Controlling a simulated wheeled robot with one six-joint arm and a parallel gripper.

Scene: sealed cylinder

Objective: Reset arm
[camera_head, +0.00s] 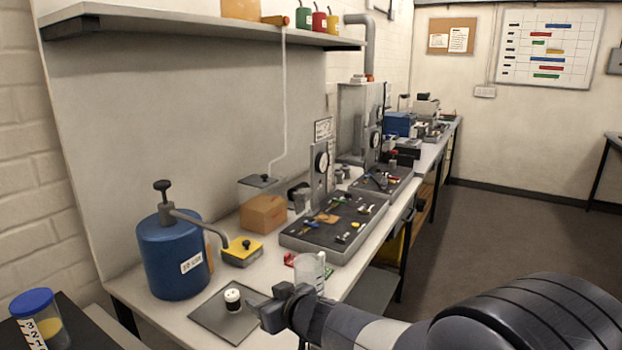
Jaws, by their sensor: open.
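My gripper (266,308) is open at the end of my arm, which reaches in from the lower right. It is over the front edge area of the workbench (133,289). A small white cylinder with a dark band (232,301) stands upright on a dark grey plate (207,317), just left of my gripper. The gripper appears apart from it. A clear cylinder (310,268) stands behind my gripper, its lower part hidden by my gripper and arm. I see nothing held between the jaws.
A blue tank (173,262) with a bent pipe stands at the bench's left, beside a yellow box (241,252). A cardboard box (264,214) and tool trays (334,226) lie behind. A blue-lidded jar (39,322) is lower left. A shelf (200,24) overhangs. Floor at right is clear.

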